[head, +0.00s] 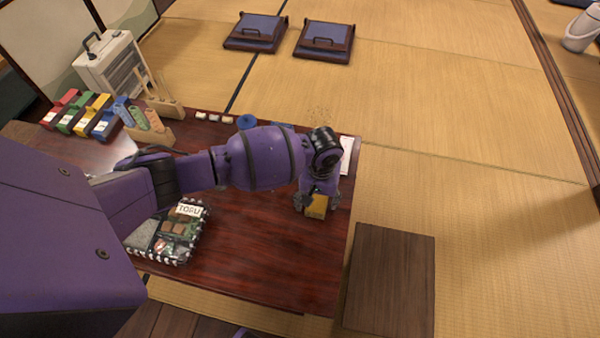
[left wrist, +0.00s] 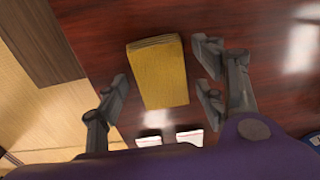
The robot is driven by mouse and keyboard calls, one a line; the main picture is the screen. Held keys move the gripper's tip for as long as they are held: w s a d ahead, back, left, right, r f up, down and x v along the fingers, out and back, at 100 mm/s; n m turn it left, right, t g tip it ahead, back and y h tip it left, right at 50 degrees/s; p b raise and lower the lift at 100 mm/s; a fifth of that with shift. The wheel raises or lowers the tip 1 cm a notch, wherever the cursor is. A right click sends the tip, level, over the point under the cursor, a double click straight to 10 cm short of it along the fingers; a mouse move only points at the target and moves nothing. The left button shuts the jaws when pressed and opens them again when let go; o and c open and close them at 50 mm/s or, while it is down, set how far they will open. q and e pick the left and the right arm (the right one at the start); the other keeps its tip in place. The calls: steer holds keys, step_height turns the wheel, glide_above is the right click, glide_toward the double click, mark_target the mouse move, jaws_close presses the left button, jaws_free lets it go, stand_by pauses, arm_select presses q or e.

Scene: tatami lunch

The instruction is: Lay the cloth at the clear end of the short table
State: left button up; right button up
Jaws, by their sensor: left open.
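The folded yellow cloth (head: 317,207) lies on the dark red table (head: 280,265) near its right edge, partly hidden by my gripper in the head view. In the left wrist view the cloth (left wrist: 160,75) is a flat, layered rectangle. My left gripper (head: 318,198) is at the cloth, with its fingers spread. In the left wrist view the fingers of my left gripper (left wrist: 163,72) stand on either side of the cloth, with small gaps showing; the height above the table is hard to tell. My right gripper is not in view.
A tray of items with a "TOFU" label (head: 189,210) stands on the table's near left. Colored boxes (head: 80,115) and a wooden rack (head: 150,130) are at the far left. A white item (head: 347,155) lies behind my wrist.

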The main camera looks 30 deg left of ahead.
mark_target(318, 199)
arm_select(q)
steer(key=shift+w+r, duration=0.1)
steer(key=shift+r, duration=0.05)
step_height(318, 199, up, 12)
steer(key=p, duration=0.4)
steer(key=shift+r+p, duration=0.15)
steer(key=shift+p, duration=0.25)
